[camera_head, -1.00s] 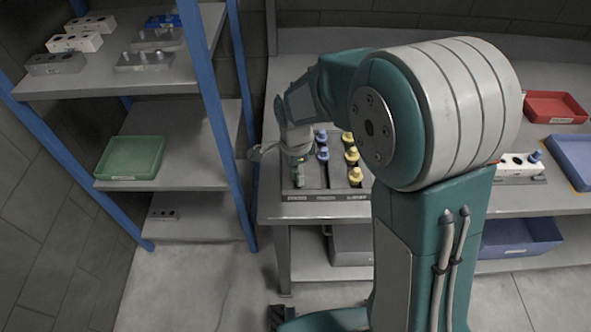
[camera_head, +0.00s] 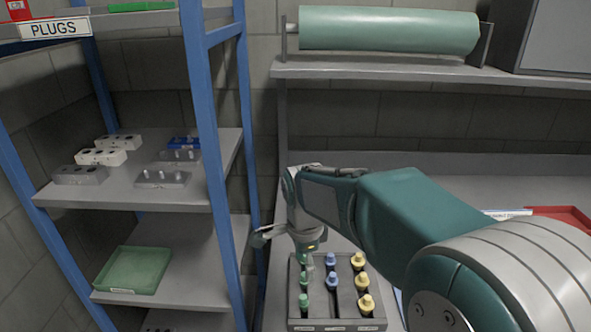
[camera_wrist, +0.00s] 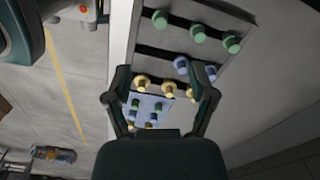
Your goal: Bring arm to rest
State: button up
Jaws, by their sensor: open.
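My arm reaches out over the workbench from the lower right in the head view. My gripper (camera_head: 288,242) hangs just above the back left of a grey rack (camera_head: 335,323) holding green, blue and yellow plugs. In the wrist view my gripper (camera_wrist: 166,88) is open, with its two fingers spread apart. Yellow plugs (camera_wrist: 155,90) show between and beyond the fingers, with nothing seen held. Green plugs (camera_wrist: 197,33) and blue plugs (camera_wrist: 182,66) show farther up that view. My gripper covers part of the rack in the head view.
A blue-posted shelf (camera_head: 212,150) stands close on the left, with a green tray (camera_head: 133,270) and several socket blocks (camera_head: 102,156). A green roll (camera_head: 390,30) sits on an upper shelf behind the bench. A red tray (camera_head: 560,220) lies at the right.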

jog(key=s+d+r+n+t, duration=0.2)
jog(key=s+d+n, duration=0.4)
jog(key=s, duration=0.3)
jog(key=s+d+r+n+t, duration=0.3)
jog(key=s+d+n, duration=0.4)
jog(key=s, duration=0.3)
jog(key=shift+r+n+t, duration=0.3)
jog(key=shift+r+n, duration=0.45)
jog(key=shift+n, duration=0.05)
jog(key=shift+c, duration=1)
jog(key=shift+d, duration=0.1)
